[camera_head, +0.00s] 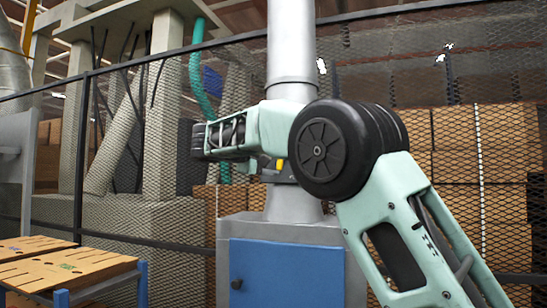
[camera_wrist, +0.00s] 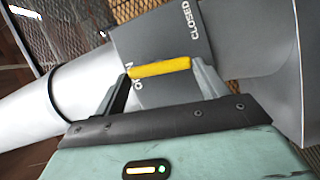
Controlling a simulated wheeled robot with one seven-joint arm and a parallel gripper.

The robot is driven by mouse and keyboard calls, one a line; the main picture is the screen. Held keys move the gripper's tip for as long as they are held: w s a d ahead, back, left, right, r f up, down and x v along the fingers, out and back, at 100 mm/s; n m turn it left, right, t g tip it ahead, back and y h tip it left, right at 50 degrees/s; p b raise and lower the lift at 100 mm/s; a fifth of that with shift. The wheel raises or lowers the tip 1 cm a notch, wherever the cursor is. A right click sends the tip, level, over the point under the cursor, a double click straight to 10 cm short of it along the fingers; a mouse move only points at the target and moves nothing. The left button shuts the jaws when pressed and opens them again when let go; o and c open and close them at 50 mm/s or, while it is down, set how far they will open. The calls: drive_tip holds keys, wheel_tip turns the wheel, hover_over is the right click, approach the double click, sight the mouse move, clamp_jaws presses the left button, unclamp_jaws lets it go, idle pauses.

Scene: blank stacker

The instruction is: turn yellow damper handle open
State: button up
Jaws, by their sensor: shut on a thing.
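The yellow damper handle (camera_wrist: 160,67) is a short bar in front of a grey plate (camera_wrist: 160,38) on the duct. The plate carries the words OPEN and CLOSED. In the wrist view the bar lies across the picture, nearer the OPEN word, which is partly covered by my gripper. My gripper (camera_wrist: 163,72) is shut on the handle, with a finger at each end of it. In the head view only a bit of the yellow handle (camera_head: 280,164) shows beside my wrist; most of it and the fingertips are hidden.
The vertical grey duct (camera_head: 291,45) rises from a grey cabinet with a blue door (camera_head: 286,274). A wire mesh fence (camera_head: 160,215) stands behind, with stacked cardboard boxes (camera_head: 505,140) beyond it. A table with brown boards (camera_head: 65,270) is at the lower left.

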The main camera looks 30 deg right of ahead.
drive_tip(key=shift+a+f+n+h, duration=0.1)
drive_tip(key=shift+n+h, duration=0.2)
drive_tip(key=shift+n, duration=0.5)
drive_tip(key=o, duration=1)
drive_tip(key=b+v, duration=0.3)
drive_tip(key=v, duration=1.4)
drive_tip(key=shift+a+b, duration=0.2)
drive_tip(key=shift+b, duration=0.15)
